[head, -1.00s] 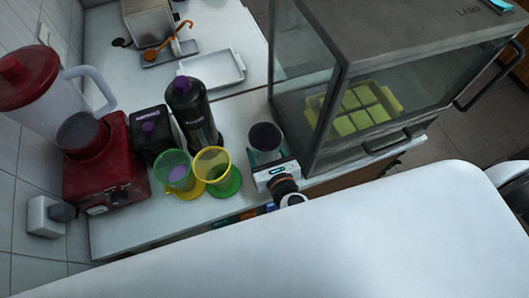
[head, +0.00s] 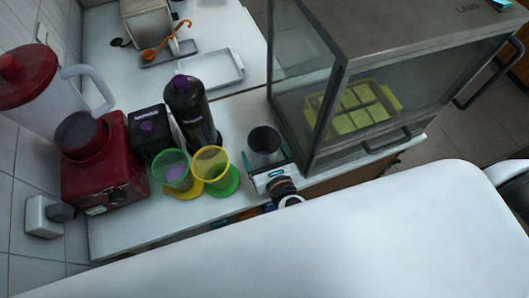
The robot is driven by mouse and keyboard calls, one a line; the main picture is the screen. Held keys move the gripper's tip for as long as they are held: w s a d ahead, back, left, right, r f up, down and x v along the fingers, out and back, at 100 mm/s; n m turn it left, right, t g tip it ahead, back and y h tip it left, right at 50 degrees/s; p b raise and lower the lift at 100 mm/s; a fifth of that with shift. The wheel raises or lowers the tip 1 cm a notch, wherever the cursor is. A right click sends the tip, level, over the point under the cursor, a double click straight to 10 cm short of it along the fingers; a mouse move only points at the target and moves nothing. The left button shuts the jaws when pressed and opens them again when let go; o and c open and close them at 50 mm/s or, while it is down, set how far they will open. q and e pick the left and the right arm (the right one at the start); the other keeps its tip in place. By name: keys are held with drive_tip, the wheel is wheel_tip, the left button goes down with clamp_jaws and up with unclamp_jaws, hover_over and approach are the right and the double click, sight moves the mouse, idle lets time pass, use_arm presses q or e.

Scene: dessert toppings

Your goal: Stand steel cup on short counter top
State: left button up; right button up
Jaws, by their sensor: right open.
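The steel cup (head: 264,139), grey with a dark inside, stands upright on the white counter top (head: 225,205), left of the glass case. My right gripper (head: 266,160) comes from the front edge of the counter. Its fingers are apart, one at each side of the cup's lower part. The gripper hides part of the cup's near side, and I cannot tell if a finger touches it. My left gripper is not in view.
A green cup (head: 172,169) and a yellow cup (head: 211,163) stand left of the steel cup. The glass case (head: 345,140) stands close on the right. A white tray (head: 212,72) lies behind.

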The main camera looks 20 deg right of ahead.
drive_tip(key=shift+s+r, duration=0.1)
drive_tip(key=shift+s, duration=0.3)
drive_tip(key=b+v, duration=0.2)
drive_tip(key=v, duration=0.9)
drive_tip(key=shift+b, duration=0.3)
drive_tip(key=shift+s+r, duration=0.1)
drive_tip(key=shift+r, duration=0.05)
